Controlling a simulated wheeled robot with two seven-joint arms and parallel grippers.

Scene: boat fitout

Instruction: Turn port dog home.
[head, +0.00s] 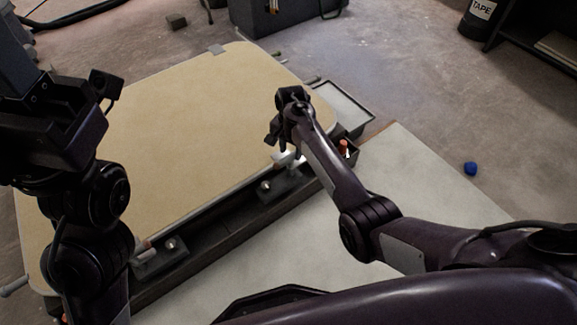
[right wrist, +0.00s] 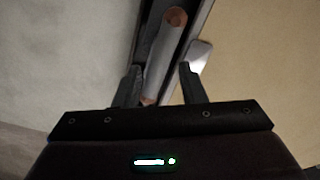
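A tan hatch panel (head: 170,130) lies in a dark frame (head: 215,235). Two fittings with silver knobs sit along its near edge, a left one (head: 170,244) and a right one (head: 265,186); I cannot tell which is the port dog. My right gripper (head: 280,145) is over the right end of this edge, by a pale handle piece (head: 288,160). In the right wrist view, its fingers (right wrist: 158,72) are apart, on either side of a grey cylinder with copper-coloured ends (right wrist: 163,50), contact unclear. My left gripper (head: 75,125) is above the panel's left side, its fingers unclear.
A shallow grey tray (head: 345,108) and a small box with orange-tipped items (head: 344,148) stand right of the panel. A pale board (head: 430,180) lies at right. A blue object (head: 471,168) is on the floor, with a dark case (head: 285,15) behind.

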